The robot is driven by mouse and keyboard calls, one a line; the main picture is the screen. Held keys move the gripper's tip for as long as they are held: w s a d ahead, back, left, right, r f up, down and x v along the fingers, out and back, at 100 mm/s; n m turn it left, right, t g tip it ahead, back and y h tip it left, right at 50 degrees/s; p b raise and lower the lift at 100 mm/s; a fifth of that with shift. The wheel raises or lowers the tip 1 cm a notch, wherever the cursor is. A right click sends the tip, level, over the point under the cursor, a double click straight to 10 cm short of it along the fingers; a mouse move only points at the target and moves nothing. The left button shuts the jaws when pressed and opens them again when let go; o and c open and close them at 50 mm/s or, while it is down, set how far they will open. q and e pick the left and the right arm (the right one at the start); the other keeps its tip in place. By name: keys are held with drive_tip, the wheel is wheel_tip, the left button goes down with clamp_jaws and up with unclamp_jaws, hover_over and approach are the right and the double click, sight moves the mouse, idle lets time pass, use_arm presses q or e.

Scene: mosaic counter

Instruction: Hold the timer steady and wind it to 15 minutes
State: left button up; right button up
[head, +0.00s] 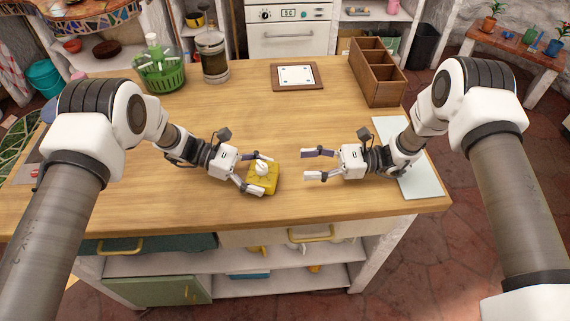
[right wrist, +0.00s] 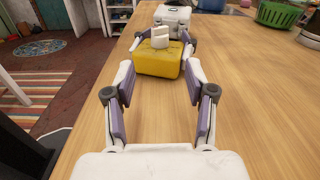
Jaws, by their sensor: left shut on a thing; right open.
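The timer is a yellow block (head: 264,179) with a white knob (head: 262,168) on top. It sits on the wooden counter near the front edge. My left gripper (head: 257,173) is shut on the timer's body from the left, one finger on its far side and one on its near side. My right gripper (head: 311,164) is open and empty, to the right of the timer with a gap between them, its fingers pointing at it. In the right wrist view the timer (right wrist: 158,62) stands ahead of the open fingers, its white knob (right wrist: 160,36) upright. I cannot read any minute marks.
The counter (head: 220,110) is clear around the timer. Behind stand a green basket (head: 163,77), a jar (head: 213,60), a framed tile (head: 297,76) and a wooden divided box (head: 376,72). A pale board (head: 423,180) lies under my right arm.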

sight(267, 166)
drive_tip(key=a, duration=1.2)
drive_tip(key=shift+w, duration=0.1)
drive_tip(key=shift+d, duration=0.1)
clamp_jaws()
